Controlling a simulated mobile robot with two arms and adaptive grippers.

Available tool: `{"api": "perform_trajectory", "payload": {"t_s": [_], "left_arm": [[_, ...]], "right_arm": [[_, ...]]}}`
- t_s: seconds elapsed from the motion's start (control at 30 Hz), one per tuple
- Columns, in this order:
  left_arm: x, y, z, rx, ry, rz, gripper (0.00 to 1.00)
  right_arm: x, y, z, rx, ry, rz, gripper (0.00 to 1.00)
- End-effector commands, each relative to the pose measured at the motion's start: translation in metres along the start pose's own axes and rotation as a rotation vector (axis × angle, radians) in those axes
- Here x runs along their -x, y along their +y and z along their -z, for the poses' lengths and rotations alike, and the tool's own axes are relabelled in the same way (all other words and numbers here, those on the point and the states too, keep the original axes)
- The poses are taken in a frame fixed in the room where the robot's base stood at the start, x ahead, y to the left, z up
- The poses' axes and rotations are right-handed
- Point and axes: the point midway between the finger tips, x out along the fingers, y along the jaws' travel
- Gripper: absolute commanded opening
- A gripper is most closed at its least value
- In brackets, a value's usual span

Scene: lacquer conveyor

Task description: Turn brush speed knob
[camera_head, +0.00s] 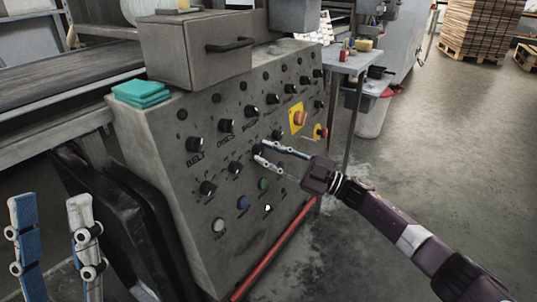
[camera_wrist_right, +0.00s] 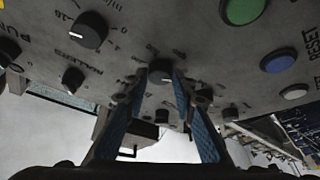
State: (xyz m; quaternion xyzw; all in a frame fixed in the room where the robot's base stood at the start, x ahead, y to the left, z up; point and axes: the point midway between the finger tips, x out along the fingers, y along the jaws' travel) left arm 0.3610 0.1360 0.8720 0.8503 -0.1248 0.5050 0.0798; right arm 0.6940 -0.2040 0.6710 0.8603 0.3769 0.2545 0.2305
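The grey control panel (camera_head: 165,160) carries several black knobs; one above "BELT" (camera_head: 194,143) is readable, but I cannot read a brush label. My right gripper (camera_head: 260,151) is at the panel face, its two fingers apart. A black knob (camera_wrist_right: 160,71) shows between its fingertips in the right wrist view; I cannot tell whether the fingers touch it. Its label is not legible. My left gripper (camera_head: 52,212) is open and empty at the lower left, away from the panel.
A yellow-backed emergency button (camera_head: 299,119) and a red-orange knob (camera_head: 321,132) sit on the panel's right. Green and blue buttons (camera_head: 242,202) lie below. Teal cloths (camera_head: 141,92) and a grey box (camera_head: 190,50) rest on top. The floor right of the panel is open.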

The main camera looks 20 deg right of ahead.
Motion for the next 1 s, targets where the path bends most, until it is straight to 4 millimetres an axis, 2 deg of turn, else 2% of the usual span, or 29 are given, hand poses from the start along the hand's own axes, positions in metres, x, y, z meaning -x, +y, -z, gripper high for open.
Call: {"api": "perform_trajectory", "payload": {"t_s": [0.03,0.13,0.47,0.57,0.9,1.0], "left_arm": [[0.000,0.000,0.000,0.000,0.000,0.000,0.40],[0.000,0.000,0.000,0.000,0.000,0.000,0.40],[0.000,0.000,-0.001,0.001,-0.001,0.001,0.40],[0.000,0.000,-0.001,0.001,-0.001,0.001,0.40],[0.000,0.000,0.000,0.000,-0.001,0.001,0.40],[0.000,0.000,0.000,0.000,-0.001,0.000,0.40]], "right_arm": [[0.000,0.000,0.000,0.000,-0.001,0.000,0.32],[0.000,0.000,0.000,-0.001,0.000,0.000,0.40],[0.005,0.000,0.000,-0.003,0.000,-0.001,0.40],[0.017,0.000,-0.001,-0.003,-0.002,-0.001,0.40],[0.088,0.000,-0.002,-0.003,-0.004,-0.001,0.40],[0.103,0.000,-0.001,-0.002,-0.003,0.000,0.40]]}}
